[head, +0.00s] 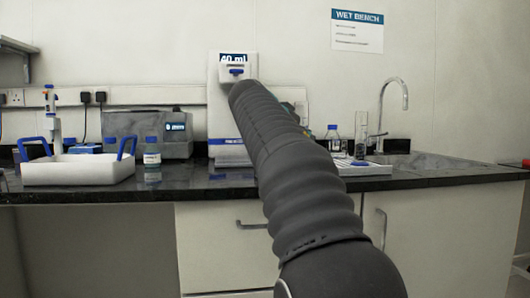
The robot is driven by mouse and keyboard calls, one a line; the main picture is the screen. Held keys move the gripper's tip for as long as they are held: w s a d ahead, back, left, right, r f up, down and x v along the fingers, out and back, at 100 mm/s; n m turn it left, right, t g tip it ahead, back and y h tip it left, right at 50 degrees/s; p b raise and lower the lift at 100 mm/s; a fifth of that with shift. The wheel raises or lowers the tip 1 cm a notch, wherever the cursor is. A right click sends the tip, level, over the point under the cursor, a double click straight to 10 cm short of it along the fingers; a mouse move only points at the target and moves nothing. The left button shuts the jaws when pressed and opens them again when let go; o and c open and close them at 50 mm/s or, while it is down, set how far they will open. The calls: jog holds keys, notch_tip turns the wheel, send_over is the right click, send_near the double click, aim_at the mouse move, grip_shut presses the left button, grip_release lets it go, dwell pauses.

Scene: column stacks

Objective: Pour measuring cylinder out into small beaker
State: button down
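My arm reaches from the lower right up over the bench and hides my gripper; neither fingers nor anything held can be made out. A slim, clear upright vessel with a dark blue foot (361,138), perhaps the measuring cylinder, stands to the right of my arm by a white tray. It is too small to tell its contents. I cannot make out a small beaker; it may be behind my arm.
The dark benchtop (215,184) holds a white tray with blue handles (75,170), a blue-capped bottle (152,153) and a grey instrument (146,130) at left. At right are another blue-capped bottle (333,139), a white tray (366,169) and a sink tap (382,115).

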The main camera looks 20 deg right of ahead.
jog(key=shift+w+r+t, duration=0.1)
jog(key=shift+w+t, duration=0.2)
jog(key=shift+a, duration=0.1)
jog(key=shift+r+n+p, duration=0.15)
jog(key=shift+n+p, duration=0.2)
jog(key=shift+n, duration=0.05)
